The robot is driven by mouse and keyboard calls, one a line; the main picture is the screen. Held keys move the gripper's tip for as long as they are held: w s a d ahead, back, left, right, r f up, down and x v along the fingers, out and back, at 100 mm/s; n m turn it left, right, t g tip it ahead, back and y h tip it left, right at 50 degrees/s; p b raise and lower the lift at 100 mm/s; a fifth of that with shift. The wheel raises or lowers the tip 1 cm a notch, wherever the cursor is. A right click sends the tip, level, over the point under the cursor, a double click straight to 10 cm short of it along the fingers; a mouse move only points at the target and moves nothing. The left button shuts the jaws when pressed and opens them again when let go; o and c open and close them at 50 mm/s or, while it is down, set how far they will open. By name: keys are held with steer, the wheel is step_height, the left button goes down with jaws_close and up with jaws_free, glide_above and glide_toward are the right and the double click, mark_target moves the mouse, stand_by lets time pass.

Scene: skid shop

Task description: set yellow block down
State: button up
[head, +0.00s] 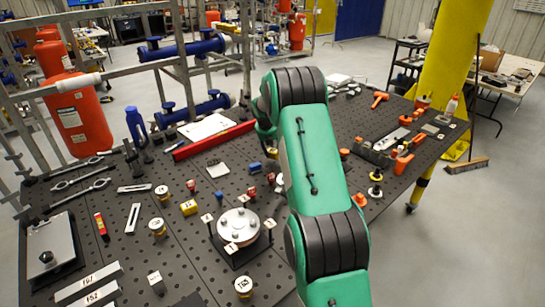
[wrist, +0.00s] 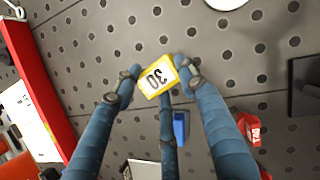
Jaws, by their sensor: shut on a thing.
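In the wrist view, a yellow block (wrist: 177,65) with a white face and the dark number 30 sits between the fingertips of my gripper (wrist: 155,78). The blue-grey fingers are closed around it, over the dark perforated table (wrist: 215,65). I cannot tell whether the block touches the surface. Another yellow block (head: 189,207) stands on the perforated table (head: 180,255) left of the arm.
A red bar (wrist: 42,65) lies left of the gripper, with a blue block (wrist: 180,128) and a red block (wrist: 249,128) nearer the bottom. A round metal flange fixture (head: 238,226) stands left of my arm. Bare perforated surface shows above the fingers in the wrist view.

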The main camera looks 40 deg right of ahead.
mark_target(272, 152)
steer(key=shift+f+b, duration=0.35)
steer(key=shift+f, duration=1.25)
steer(key=shift+f, duration=0.1)
steer(key=o, duration=1.2)
steer(key=shift+o, duration=0.2)
steer(key=p+v, duration=0.2)
steer(key=v, duration=1)
